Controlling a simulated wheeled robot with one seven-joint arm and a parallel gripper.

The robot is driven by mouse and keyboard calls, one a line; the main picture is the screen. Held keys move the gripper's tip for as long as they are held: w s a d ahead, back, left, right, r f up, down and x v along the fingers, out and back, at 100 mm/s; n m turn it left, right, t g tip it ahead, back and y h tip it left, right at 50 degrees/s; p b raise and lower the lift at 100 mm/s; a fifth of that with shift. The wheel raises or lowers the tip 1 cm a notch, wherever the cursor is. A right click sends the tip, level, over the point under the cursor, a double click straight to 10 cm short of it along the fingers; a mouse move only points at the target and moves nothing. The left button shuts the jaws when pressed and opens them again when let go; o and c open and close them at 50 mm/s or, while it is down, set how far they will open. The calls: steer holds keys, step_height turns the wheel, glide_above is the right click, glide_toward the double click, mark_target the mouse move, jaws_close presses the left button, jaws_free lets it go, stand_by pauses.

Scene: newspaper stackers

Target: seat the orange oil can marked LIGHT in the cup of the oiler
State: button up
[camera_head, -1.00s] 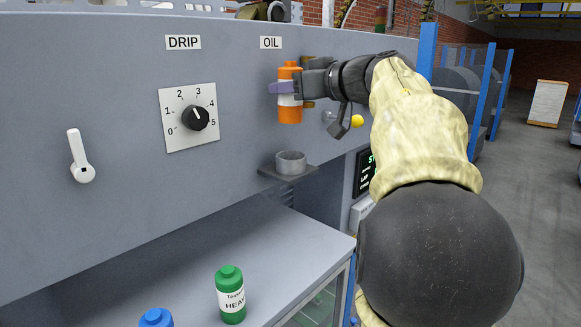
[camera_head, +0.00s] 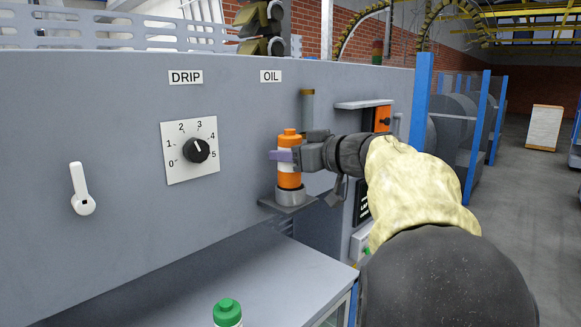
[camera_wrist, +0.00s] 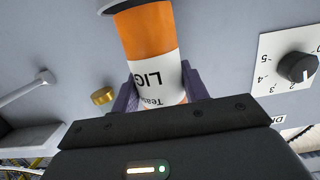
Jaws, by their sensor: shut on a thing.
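The orange oil can (camera_head: 289,178) stands upright at the oiler's grey cup (camera_head: 290,198) under the OIL label. Its lower end meets the cup's rim; how deep it sits inside is hard to tell. In the wrist view the orange can (camera_wrist: 146,32) shows a white label reading "LIG", partly cut off, with its orange end at the cup rim (camera_wrist: 118,5). My gripper (camera_head: 284,156) is shut around the can's upper label area, with purple fingers on both sides; they also show in the wrist view.
The cup sits on a small dark shelf (camera_head: 266,203) on the grey panel. The DRIP dial (camera_head: 197,150) and a white lever (camera_head: 82,190) are to the left. A green-capped can (camera_head: 227,312) stands on the lower ledge.

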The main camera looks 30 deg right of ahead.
mark_target(291, 167)
steer(key=shift+f, duration=1.5)
steer(key=o, duration=1.2)
steer(key=shift+c, duration=0.2)
steer(key=shift+d, duration=0.1)
steer(key=b+v, duration=0.4)
steer(key=v, duration=0.8)
steer(key=shift+b, duration=0.4)
